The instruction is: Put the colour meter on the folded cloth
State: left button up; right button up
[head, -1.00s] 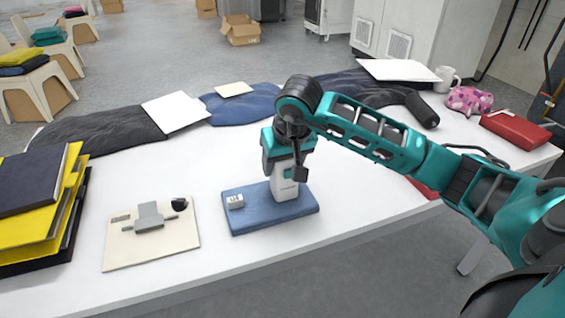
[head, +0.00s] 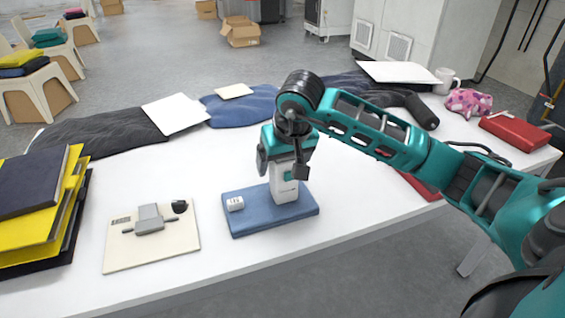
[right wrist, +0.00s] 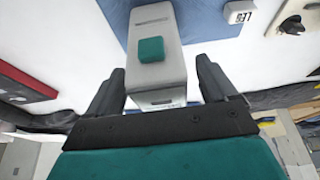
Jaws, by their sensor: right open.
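The colour meter (head: 284,191) is a pale grey upright block standing on the blue folded cloth (head: 262,224). In the right wrist view the meter (right wrist: 169,28) shows a teal square on its face, with the blue cloth (right wrist: 208,22) beyond it. My right gripper (head: 283,168) is over the meter's upper part. In the right wrist view its fingers (right wrist: 160,78) are open, one on each side of the meter. The gripper hides the meter's top in the head view. My left gripper is not in view.
A small white labelled block (head: 235,204) lies on the cloth's left end. A cream board (head: 115,255) with a grey device (head: 149,218) is to the left. Yellow and dark folders (head: 35,235) are stacked at far left. Dark garments (head: 95,130) lie along the back. A red case (head: 515,131) lies at right.

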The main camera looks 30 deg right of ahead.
jog(key=p+v, duration=0.1)
jog(key=v, duration=0.9)
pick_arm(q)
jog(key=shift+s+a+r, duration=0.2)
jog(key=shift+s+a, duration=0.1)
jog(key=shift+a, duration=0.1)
pick_arm(e)
jog(key=shift+s+r, duration=0.25)
jog(key=shift+r, duration=0.1)
